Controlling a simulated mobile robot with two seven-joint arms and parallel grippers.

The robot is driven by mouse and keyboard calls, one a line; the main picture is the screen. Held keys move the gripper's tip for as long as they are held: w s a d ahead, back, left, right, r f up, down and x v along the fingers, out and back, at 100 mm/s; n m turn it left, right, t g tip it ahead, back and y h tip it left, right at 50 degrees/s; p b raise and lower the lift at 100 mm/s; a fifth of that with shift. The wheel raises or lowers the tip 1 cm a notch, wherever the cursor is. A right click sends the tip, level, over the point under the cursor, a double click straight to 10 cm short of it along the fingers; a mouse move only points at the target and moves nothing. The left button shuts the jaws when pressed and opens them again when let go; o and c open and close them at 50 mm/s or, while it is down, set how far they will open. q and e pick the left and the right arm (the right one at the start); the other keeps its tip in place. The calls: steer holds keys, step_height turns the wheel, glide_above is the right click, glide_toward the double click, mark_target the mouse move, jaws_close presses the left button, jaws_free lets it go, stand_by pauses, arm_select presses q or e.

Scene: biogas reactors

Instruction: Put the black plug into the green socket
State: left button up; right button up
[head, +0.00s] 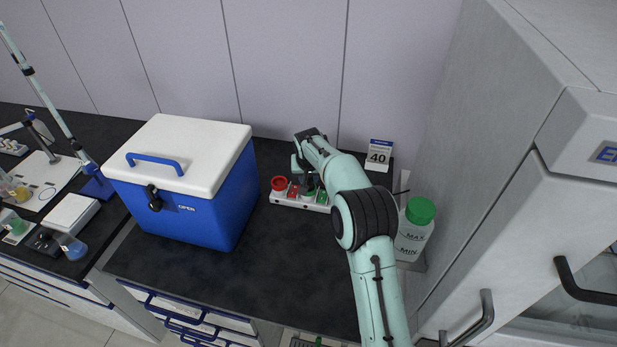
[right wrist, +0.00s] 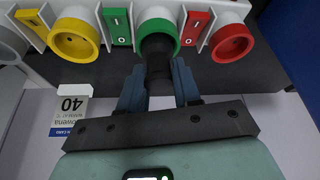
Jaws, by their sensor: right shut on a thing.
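The white socket strip (head: 287,201) lies on the dark worktop in the head view, partly hidden behind my right arm. In the right wrist view the green socket (right wrist: 160,27) sits between a yellow socket (right wrist: 74,38) and a red socket (right wrist: 233,42). My right gripper (right wrist: 158,84) is shut on the black plug (right wrist: 158,57). The plug is lined up with the green socket, and its front end is at or inside the green ring; how deep it sits I cannot tell. My left gripper is not in view.
A blue cooler box with a white lid (head: 195,150) stands left of the strip. A bottle with a green cap (head: 420,211) stands right of my right arm, beside a grey cabinet (head: 470,120). A card reading 40 (head: 378,156) stands behind. The front worktop is clear.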

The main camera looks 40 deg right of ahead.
steer(key=shift+w, duration=0.15)
steer(key=shift+f, duration=0.15)
steer(key=shift+f, duration=0.25)
steer(key=o, duration=1.1)
steer(key=shift+r, duration=0.1)
steer(key=shift+r, duration=0.35)
steer(key=v, duration=1.2)
steer(key=shift+f, duration=0.15)
